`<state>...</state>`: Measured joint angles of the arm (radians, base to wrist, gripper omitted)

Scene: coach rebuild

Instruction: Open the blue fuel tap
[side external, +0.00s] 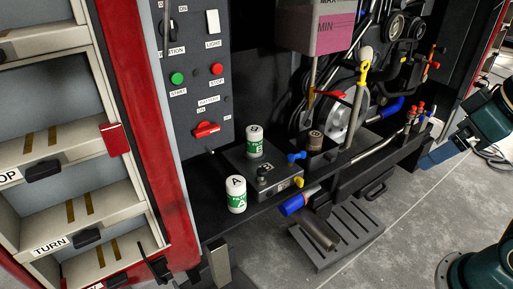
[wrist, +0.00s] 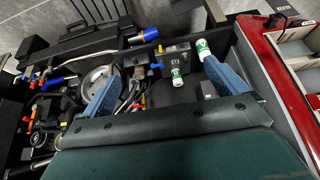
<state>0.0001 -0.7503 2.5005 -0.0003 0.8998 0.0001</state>
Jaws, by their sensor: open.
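A small blue tap (side external: 296,156), which looks like the fuel tap, sits by the black box with the white cylinders, in the open engine bay. In the wrist view the blue tap (wrist: 156,66) appears between my fingers, farther off. My gripper (wrist: 161,70) is open, with its two blue fingers wide apart and nothing held. In the side external view part of my gripper (side external: 440,156) shows at the right edge, well apart from the tap. The tap's fine shape is too small to tell.
White cylinder A (side external: 236,195) and cylinder B (side external: 254,141) stand near the tap. A yellow knob (side external: 298,182), a blue-ended tube (side external: 294,204) and a red lever (side external: 331,94) are close by. A switch panel (side external: 198,65) stands left. Grey floor (side external: 400,225) is open in front.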

